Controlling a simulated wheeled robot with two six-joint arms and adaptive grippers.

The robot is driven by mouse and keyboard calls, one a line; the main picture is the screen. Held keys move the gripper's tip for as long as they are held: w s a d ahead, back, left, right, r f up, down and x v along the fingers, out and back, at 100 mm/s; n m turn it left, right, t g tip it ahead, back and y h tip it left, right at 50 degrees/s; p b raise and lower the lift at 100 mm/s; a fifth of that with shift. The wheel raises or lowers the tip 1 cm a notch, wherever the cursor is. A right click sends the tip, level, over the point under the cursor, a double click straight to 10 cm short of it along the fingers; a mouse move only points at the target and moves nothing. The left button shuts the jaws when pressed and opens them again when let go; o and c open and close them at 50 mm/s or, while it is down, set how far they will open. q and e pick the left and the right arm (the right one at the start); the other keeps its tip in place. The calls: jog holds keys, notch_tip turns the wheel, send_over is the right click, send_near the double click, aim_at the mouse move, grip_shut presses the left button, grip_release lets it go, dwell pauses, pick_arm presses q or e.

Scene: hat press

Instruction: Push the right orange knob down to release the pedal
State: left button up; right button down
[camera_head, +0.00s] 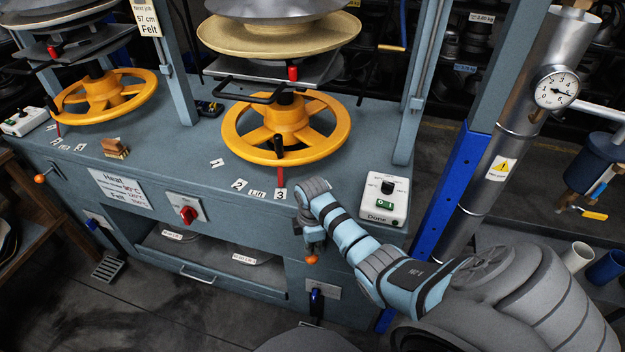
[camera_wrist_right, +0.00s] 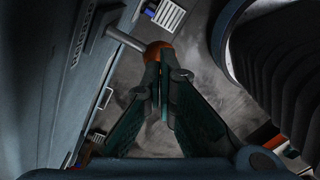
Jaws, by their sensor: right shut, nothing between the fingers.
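The right orange knob (camera_head: 312,260) sits low on the front of the blue-grey press bench, just below my right gripper (camera_head: 314,244). In the right wrist view the orange knob (camera_wrist_right: 157,48) is at the end of a grey lever rod (camera_wrist_right: 124,38). My right gripper's fingertips (camera_wrist_right: 160,72) are shut and empty, over the knob's near side and partly hiding it. They look very close to the knob; I cannot tell whether they touch. A pale slotted plate (camera_wrist_right: 169,15), perhaps the pedal, shows on the floor beyond. My left gripper is out of view.
A second orange knob (camera_head: 40,179) is at the bench's left end, with a slotted pedal (camera_head: 107,268) near the floor. A red switch (camera_head: 188,214) and a blue-handled part (camera_head: 316,303) are on the bench front. A control box (camera_head: 384,199) stands on top. The floor in front is open.

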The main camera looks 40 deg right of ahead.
aim_at(312, 256)
jog(key=shift+f+b, duration=1.45)
jog(key=shift+f, duration=0.85)
jog(key=shift+r, duration=0.15)
notch_tip(312, 256, up, 8)
jog(key=p, duration=0.9)
jog(key=shift+r, duration=0.1)
jog(key=shift+f, duration=0.2)
